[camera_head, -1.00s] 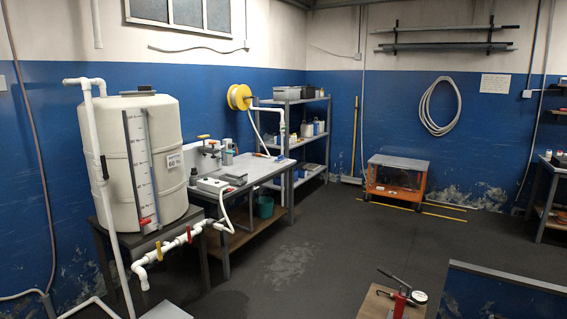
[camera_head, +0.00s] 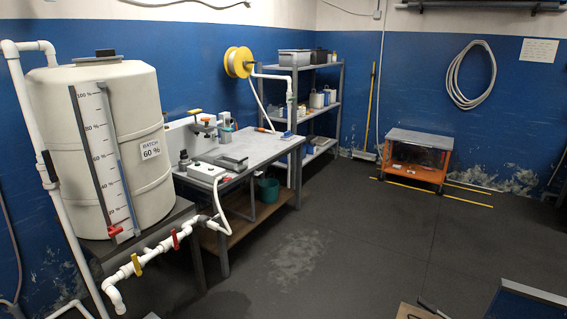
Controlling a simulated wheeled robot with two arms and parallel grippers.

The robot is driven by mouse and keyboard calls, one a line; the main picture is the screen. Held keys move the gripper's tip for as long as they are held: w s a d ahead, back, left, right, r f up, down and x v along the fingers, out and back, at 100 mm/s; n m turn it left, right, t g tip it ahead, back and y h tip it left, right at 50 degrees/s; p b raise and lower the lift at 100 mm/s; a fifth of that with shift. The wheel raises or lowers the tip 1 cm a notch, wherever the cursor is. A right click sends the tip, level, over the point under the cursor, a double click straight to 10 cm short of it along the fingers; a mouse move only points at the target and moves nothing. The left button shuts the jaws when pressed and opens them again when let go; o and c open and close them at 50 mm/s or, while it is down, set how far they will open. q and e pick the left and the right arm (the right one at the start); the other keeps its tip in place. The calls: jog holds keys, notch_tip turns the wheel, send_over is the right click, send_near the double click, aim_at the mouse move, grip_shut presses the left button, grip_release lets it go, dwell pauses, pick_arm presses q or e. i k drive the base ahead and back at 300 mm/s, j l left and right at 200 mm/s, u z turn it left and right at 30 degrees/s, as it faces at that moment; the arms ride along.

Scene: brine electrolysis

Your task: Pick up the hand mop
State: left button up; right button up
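A long yellow-handled tool (camera_head: 371,108) stands upright against the blue back wall, between the grey shelf and the orange cart. Its wide, pale head (camera_head: 362,155) rests at the floor. It looks like a mop or broom, but it is too small to tell which. No other mop stands out in the view. Neither of my grippers is in view.
A large white tank (camera_head: 120,140) with valved pipes stands at left. Beside it are a workbench (camera_head: 262,150) and a grey shelf (camera_head: 343,100). An orange cart (camera_head: 412,174) stands near the back wall. The middle floor (camera_head: 350,240) is clear.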

aim_at(288, 136)
jog(key=i, duration=2.85)
